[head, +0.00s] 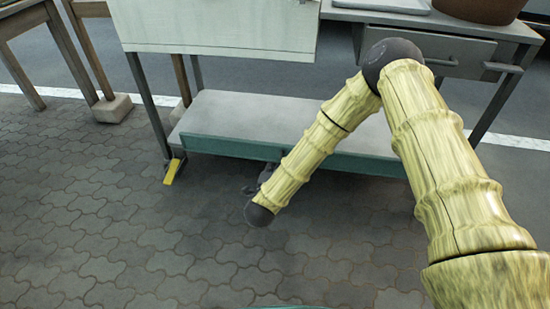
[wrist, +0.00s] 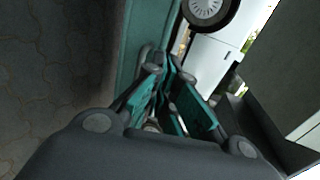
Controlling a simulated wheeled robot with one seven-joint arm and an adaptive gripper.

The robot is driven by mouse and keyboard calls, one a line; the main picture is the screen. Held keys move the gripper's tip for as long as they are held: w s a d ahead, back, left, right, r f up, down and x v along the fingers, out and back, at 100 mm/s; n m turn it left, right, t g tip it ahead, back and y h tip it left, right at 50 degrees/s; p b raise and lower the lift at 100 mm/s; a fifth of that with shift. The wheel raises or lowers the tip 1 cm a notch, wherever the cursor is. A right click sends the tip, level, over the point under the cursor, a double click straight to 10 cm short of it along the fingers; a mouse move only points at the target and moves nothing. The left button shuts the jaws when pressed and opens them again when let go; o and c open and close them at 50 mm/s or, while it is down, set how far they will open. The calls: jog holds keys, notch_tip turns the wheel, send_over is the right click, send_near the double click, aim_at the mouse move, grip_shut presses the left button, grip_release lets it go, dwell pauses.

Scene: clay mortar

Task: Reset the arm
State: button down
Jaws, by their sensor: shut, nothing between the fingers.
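My arm reaches in from the right of the head view, bends at a dark joint and slopes down to the left. Its lower end stands in front of the workbench's low shelf. In the head view my gripper is mostly hidden behind the arm's end, with only a dark part showing. In the wrist view my gripper (wrist: 163,80) shows its teal fingers close together, shut and empty.
The workbench has a low grey shelf (head: 240,115) with a teal front edge and a drawer (head: 455,58) above. A brown pot (head: 487,8) stands on top. A wooden table (head: 25,20) is at the far left. The paved floor (head: 110,235) is clear at the lower left.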

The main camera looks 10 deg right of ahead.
jog(key=shift+v, duration=1.2)
jog(key=s+d+f+n+g+y+p, duration=0.1)
jog(key=s+d+f+n+g+y, duration=0.15)
jog(key=s+f+n, duration=0.55)
jog(key=s+d+f+n+g+y, duration=0.2)
jog(key=s+d+f+n+g, duration=0.3)
jog(key=s, duration=0.6)
jog(key=s+d+f+n+g+p, duration=0.1)
jog(key=s+d+n+g, duration=0.3)
jog(key=s, duration=0.7)
jog(key=s+d+f+n+g, duration=0.1)
jog(key=s+d+n+g, duration=0.3)
jog(key=s, duration=0.8)
notch_tip(320, 180, up, 38)
jog(key=d+t+p, duration=0.1)
jog(key=p, duration=3.7)
jog(key=shift+d, duration=0.15)
